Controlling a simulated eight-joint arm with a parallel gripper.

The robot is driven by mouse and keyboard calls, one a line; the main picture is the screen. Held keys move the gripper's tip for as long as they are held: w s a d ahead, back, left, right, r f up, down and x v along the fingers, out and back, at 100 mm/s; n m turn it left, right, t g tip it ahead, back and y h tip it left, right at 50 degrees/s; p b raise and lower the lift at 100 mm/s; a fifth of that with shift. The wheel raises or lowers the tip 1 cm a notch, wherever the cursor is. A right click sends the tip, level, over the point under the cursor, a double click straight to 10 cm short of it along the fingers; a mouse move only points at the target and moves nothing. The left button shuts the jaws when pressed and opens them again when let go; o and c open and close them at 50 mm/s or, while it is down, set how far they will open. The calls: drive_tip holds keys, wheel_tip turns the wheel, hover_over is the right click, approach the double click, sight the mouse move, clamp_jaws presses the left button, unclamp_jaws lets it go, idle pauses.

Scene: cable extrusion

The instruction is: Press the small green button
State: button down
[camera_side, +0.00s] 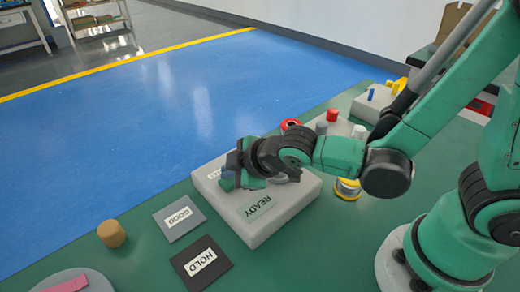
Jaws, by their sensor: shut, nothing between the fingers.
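A pale box (268,232) stands on the green table. A flat green plate marked READY (260,207) lies on its top toward the front right. My gripper (240,176) is shut and empty, low over the back left part of the box top. A small dark blue-green piece (227,184) shows at the gripper's left; I cannot tell whether it is the small green button or a part of the gripper. I see no other small green button, and my gripper hides part of the box top. Contact between gripper and box cannot be told.
A grey GOOD card (179,217), a black HOLD card (201,263) and a tan cylinder (111,233) lie left of the box. A pink piece on a round grey plate (92,281) is at front left. Red-topped and yellow items (333,116) stand behind my arm.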

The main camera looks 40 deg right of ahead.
sight(232, 182)
drive_tip(key=shift+r, duration=0.15)
drive_tip(key=shift+r, duration=0.3)
drive_tip(key=shift+r, duration=0.1)
drive_tip(key=shift+r, duration=2.4)
